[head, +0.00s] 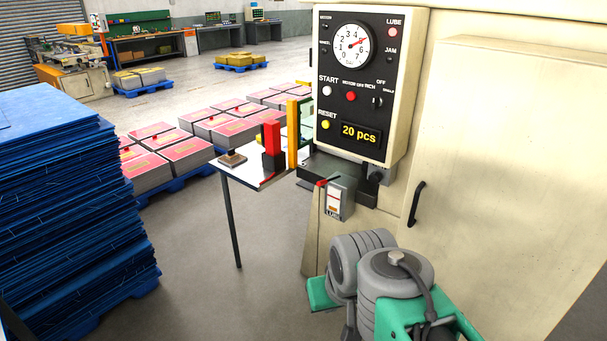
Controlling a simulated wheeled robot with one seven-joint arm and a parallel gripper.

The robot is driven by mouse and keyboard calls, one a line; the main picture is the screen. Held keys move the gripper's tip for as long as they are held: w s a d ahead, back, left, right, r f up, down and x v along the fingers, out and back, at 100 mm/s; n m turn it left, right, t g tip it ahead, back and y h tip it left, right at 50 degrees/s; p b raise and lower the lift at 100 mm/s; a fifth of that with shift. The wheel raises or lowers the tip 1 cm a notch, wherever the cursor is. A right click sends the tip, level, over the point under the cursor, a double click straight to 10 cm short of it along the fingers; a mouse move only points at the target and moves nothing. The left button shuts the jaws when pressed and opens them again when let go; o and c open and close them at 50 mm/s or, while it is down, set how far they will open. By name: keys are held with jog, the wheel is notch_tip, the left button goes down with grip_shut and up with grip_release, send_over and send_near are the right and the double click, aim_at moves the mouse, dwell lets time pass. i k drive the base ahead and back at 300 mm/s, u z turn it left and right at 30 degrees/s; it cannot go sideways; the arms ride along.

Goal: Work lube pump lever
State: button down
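The lube pump (337,201) is a small grey box with a white and orange front and a LUBE label, mounted low on the press below the control panel. Its lever (322,183) shows as a short dark arm with a red end at the top left of the box. The exact angle of the lever is hard to tell at this size. My arm's grey joints and green links show at the bottom, below and to the right of the pump, apart from it. My gripper's fingers do not show.
The control panel (354,85) carries a dial, buttons and a "20 pcs" display. A black door handle (416,203) sticks out right of the pump. A small table (225,168) stands left of it, and a blue sheet stack (75,200) at far left. Floor between is clear.

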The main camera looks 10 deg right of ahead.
aim_at(321, 183)
jog(key=u, duration=0.65)
jog(key=i, duration=1.1)
jog(key=u, duration=0.5)
jog(key=i, duration=1.1)
jog(key=z, duration=0.85)
jog(key=i, duration=0.95)
jog(key=z, duration=0.7)
jog(key=i, duration=0.5)
